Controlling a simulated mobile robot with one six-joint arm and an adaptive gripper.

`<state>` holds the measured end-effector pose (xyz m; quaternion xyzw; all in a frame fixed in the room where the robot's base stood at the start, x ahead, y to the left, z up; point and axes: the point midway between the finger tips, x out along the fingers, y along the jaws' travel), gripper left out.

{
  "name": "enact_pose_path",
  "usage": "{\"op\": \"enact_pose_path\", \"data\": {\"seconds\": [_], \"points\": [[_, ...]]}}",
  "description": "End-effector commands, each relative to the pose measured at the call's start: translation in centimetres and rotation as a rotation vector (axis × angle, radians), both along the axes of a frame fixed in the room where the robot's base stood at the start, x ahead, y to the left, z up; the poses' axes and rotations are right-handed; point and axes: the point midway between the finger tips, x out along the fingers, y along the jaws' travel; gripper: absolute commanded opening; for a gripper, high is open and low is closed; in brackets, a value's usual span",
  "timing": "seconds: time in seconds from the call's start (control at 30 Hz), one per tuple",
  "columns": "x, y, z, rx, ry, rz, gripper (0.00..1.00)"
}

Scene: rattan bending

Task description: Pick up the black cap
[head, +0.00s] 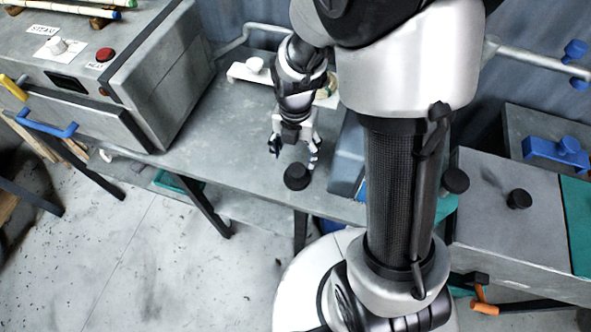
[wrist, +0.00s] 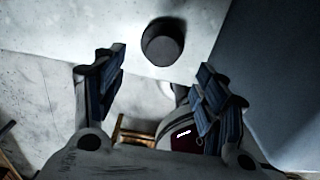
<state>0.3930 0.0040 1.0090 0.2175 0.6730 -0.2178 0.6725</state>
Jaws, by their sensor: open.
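The black cap (head: 297,176) is a short dark cylinder on the grey bench near its front edge. In the wrist view the cap (wrist: 163,42) is ahead of the fingertips, a little right of the middle of the gap between them. My gripper (head: 294,158) is open, with its fingers just above and behind the cap in the head view. In the wrist view its two fingers (wrist: 163,75) are spread wide with nothing between them. The cap appears apart from both fingers.
A steam box (head: 165,75) with a red button stands left on the bench (head: 230,165). A blue-grey block (head: 347,160) is close to the gripper's right. Two black knobs show on the grey cabinet (head: 485,225) at right. The bench left of the cap is clear.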

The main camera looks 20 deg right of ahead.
Motion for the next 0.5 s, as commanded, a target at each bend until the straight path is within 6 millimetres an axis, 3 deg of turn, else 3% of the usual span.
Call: {"op": "enact_pose_path", "data": {"seconds": [0.03, 0.2, 0.5], "points": [[-0.1, 0.0, -1.5, 0.0, 0.005, -0.001, 0.66], [-0.1, 0.0, -4.1, 0.0, 0.002, -0.001, 0.66], [-0.1, -0.1, -5.8, 0.0, 0.002, -0.002, 0.66]]}}
